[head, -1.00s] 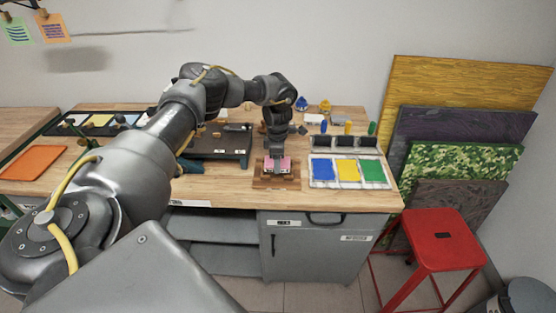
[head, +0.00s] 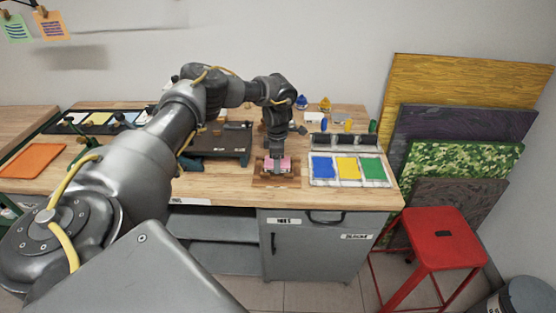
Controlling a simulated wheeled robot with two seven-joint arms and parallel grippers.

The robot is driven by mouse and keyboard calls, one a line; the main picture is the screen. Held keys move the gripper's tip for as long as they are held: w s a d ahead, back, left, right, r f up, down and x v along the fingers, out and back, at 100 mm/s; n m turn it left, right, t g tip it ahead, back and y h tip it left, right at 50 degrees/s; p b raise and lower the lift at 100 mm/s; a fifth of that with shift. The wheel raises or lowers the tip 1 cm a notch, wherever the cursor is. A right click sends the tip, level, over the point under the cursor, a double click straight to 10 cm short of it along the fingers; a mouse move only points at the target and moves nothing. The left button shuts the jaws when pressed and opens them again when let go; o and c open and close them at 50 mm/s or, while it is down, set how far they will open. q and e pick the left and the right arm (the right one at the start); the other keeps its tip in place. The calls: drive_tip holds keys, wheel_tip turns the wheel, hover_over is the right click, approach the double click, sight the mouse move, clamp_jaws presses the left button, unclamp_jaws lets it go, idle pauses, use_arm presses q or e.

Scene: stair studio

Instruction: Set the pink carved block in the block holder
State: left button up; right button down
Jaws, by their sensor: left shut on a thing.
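The pink carved block (head: 284,165) is between the fingers of my left gripper (head: 277,160), which reaches down from above and is shut on it. The block is right at the brown wooden block holder (head: 266,180), which lies near the front edge of the workbench. The gripper hides part of the block and of the holder, so I cannot tell how deep the block sits. My right gripper is not in the head view.
Right of the holder lies a tray with blue, yellow and green ink pads (head: 347,168). A dark press bed (head: 220,142) stands to the left, and an orange sheet (head: 32,160) lies far left. A red stool (head: 440,240) stands at the bench's right.

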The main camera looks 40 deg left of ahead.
use_arm(q)
drive_tip(key=shift+f+b, duration=0.4)
drive_tip(key=shift+f, duration=0.3)
idle(0.3)
drive_tip(key=o, duration=1.1)
drive_tip(key=shift+r, duration=0.15)
drive_tip(key=shift+r+p, duration=3.2)
drive_tip(key=shift+r, duration=0.75)
drive_tip(key=shift+f, duration=0.1)
